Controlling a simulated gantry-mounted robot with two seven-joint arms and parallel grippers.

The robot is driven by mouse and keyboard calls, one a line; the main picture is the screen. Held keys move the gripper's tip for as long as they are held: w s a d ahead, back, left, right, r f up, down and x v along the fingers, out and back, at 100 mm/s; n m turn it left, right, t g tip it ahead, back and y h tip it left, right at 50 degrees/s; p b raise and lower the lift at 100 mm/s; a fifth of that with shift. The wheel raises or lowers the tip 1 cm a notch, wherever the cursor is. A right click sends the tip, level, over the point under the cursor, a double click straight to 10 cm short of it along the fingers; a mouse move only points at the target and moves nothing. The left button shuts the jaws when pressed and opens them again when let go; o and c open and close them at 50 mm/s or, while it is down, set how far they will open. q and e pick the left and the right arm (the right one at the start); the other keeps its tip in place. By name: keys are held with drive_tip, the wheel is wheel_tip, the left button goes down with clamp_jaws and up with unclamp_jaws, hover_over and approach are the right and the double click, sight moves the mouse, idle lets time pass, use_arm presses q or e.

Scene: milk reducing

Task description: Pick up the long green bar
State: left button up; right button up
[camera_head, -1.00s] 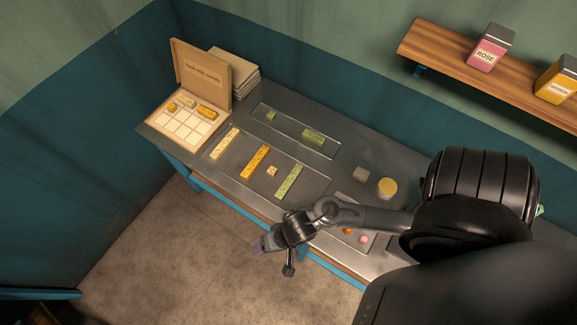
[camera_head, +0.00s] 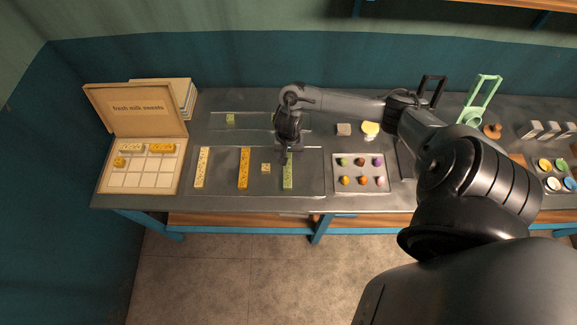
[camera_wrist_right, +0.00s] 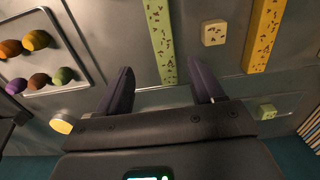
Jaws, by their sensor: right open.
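The long green bar (camera_head: 287,172), pale green with dark specks, lies on the tray (camera_head: 313,187) on the table. In the right wrist view the long green bar (camera_wrist_right: 160,40) runs down from the top edge. My right gripper (camera_head: 285,154) is open and empty above the bar's far end, which it partly hides in the head view. In the right wrist view my right gripper (camera_wrist_right: 161,67) has one finger on each side of the bar's near end in the picture. I cannot tell the height left between them. My left gripper is not in view.
On the same tray lie an orange bar (camera_head: 244,168), a cream bar (camera_head: 202,167) and a small square piece (camera_head: 266,168). A tray of round sweets (camera_head: 362,188) is to the right. An open box (camera_head: 140,180) stands at the left. A yellow-topped jar (camera_head: 370,129) stands behind.

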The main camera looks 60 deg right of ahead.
drive_tip(key=b, duration=0.1)
hover_over(288, 167)
wheel_tip(288, 167, down, 5)
drive_tip(key=shift+a+f, duration=0.1)
drive_tip(key=shift+w+f+b, duration=0.1)
drive_tip(key=shift+f+b, duration=0.4)
drive_tip(key=shift+f, duration=2)
drive_tip(key=c, duration=1)
clamp_jaws()
drive_tip(key=shift+r, duration=0.1)
